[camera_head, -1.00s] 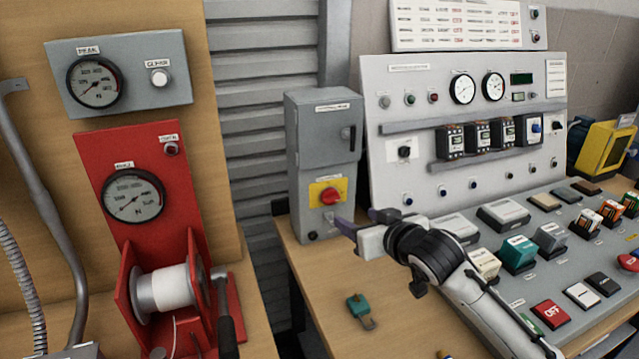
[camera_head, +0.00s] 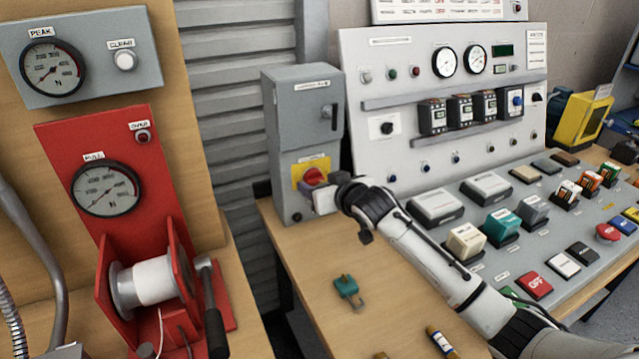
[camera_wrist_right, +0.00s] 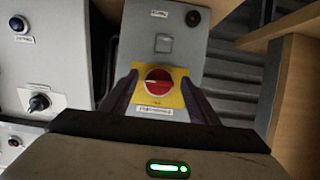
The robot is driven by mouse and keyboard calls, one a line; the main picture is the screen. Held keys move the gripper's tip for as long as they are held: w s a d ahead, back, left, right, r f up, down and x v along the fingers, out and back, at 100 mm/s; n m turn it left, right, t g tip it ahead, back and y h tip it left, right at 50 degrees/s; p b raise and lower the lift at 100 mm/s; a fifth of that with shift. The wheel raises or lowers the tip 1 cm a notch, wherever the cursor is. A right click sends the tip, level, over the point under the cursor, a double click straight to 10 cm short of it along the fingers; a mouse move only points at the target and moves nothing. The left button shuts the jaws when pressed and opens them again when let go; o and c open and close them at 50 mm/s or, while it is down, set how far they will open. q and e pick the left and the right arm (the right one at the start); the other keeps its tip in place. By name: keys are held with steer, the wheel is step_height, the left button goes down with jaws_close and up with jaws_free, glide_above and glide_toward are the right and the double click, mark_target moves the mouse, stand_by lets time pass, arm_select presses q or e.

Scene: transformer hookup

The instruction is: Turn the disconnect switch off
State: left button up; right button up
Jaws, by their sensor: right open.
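The disconnect switch is a red rotary knob (camera_head: 314,177) on a yellow plate (camera_head: 301,167), low on the front of a grey upright box (camera_head: 303,110). My right gripper (camera_head: 316,195) is at the front of that box, close to the knob, and partly covers the plate in the head view. In the right wrist view the knob (camera_wrist_right: 158,82) lies between the two dark open fingers, and my right gripper (camera_wrist_right: 160,95) holds nothing. I cannot tell whether a finger touches the knob. My left gripper is not in view.
A teal padlock (camera_head: 346,287) lies on the wooden table in front of the box. A sloped control desk (camera_head: 480,240) with several buttons and blocks stands to the right, below an upright meter panel (camera_head: 400,75). A red winch stand (camera_head: 110,215) is at the left.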

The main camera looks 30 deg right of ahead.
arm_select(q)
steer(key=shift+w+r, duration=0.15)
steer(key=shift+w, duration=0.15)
arm_select(e)
steer(key=shift+w, duration=0.1)
steer(key=c, duration=1)
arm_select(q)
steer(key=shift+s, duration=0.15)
arm_select(e)
steer(key=shift+c, duration=0.2)
